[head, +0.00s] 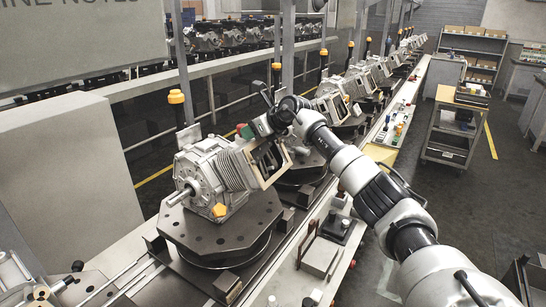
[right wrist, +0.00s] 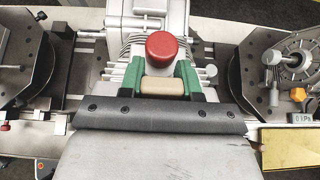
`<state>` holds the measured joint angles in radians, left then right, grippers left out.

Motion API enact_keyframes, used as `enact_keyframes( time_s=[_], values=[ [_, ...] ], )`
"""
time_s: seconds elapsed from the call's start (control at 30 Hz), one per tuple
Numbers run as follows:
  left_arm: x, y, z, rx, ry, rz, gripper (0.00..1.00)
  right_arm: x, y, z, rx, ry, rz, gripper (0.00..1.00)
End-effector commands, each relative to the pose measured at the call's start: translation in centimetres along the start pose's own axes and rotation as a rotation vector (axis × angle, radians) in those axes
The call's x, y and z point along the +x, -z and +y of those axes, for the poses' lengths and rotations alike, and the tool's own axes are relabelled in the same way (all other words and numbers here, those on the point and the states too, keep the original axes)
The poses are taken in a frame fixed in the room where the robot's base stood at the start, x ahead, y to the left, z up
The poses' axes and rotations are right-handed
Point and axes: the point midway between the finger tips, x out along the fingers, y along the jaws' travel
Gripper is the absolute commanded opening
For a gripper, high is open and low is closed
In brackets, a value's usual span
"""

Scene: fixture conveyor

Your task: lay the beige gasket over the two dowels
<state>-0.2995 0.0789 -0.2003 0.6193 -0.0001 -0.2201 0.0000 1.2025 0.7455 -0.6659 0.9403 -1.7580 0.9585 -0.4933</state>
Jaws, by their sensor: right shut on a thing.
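My right gripper (head: 252,130) is at the top of the grey motor housing (head: 205,172), on its right side. In the right wrist view its green fingers (right wrist: 160,82) are shut on the beige gasket (right wrist: 163,87); only a short piece of it shows there. In the head view the gasket looks like a beige rectangular frame (head: 277,177), tilted, at the housing's right face. I cannot tell whether it touches that face. I cannot make out the two dowels clearly. My left gripper is out of view.
The housing stands on a dark pallet (head: 222,238) on the conveyor. A red cap (right wrist: 163,47) sits just beyond my fingers. Neighbouring housings stand farther along the line (head: 335,100). A grey block (head: 320,258) lies on the front ledge. A cart (head: 448,140) stands at the right.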

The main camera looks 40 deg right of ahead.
Motion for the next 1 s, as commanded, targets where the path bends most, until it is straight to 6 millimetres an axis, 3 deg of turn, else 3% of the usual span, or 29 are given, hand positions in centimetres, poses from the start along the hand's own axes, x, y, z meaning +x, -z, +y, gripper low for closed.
enact_keyframes(
  time_s=[1.0],
  values=[
    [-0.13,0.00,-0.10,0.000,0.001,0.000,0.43,0.95,0.04,0.09,-0.001,-0.001,0.002,0.00]
  ],
)
